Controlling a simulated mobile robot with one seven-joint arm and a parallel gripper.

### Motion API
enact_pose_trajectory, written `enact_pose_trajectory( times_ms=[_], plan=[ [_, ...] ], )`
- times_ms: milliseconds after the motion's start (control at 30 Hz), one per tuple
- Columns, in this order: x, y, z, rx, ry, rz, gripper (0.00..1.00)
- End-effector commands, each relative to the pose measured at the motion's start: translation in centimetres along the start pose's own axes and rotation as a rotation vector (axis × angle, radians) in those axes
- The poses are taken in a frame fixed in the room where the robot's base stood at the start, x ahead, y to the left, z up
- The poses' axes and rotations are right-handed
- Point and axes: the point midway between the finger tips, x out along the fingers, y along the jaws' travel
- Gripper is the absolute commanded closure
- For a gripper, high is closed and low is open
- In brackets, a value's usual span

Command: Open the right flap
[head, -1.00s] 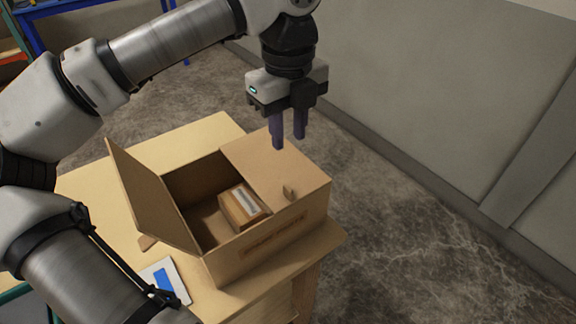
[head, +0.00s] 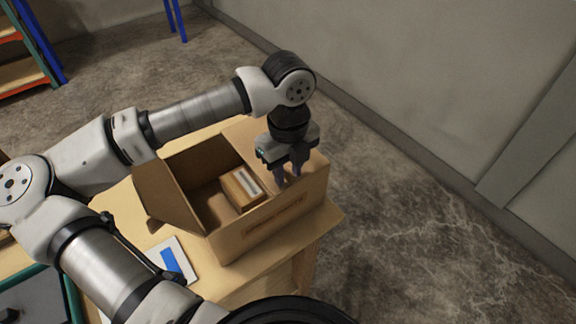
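The brown cardboard box (head: 233,246) stands on the wooden table. Its right flap (head: 244,137) lies flat over the right side of the opening. Its left flap (head: 165,197) stands up and leans outward, partly covered by my arm. My gripper (head: 289,176) points down at the near right part of the right flap, with its fingers apart. The flap's small raised tab is hidden at or behind the fingers. I cannot tell whether the fingers touch the tab or the flap.
A small brown carton (head: 240,190) lies inside the box. A white card with a blue patch (head: 173,261) lies on the table (head: 238,278) near the box. The table ends close to the box's right side. A grey wall (head: 420,90) stands beyond the floor on the right.

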Motion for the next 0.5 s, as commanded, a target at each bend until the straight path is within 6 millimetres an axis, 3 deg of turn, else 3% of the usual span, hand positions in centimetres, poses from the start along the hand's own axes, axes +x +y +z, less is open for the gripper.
enact_pose_trajectory(
  times_ms=[267,500],
  plan=[
    [0.14,0.00,-0.01,0.000,0.000,0.000,0.72],
    [0.11,0.00,-0.01,0.000,0.000,0.000,1.00]
  ],
)
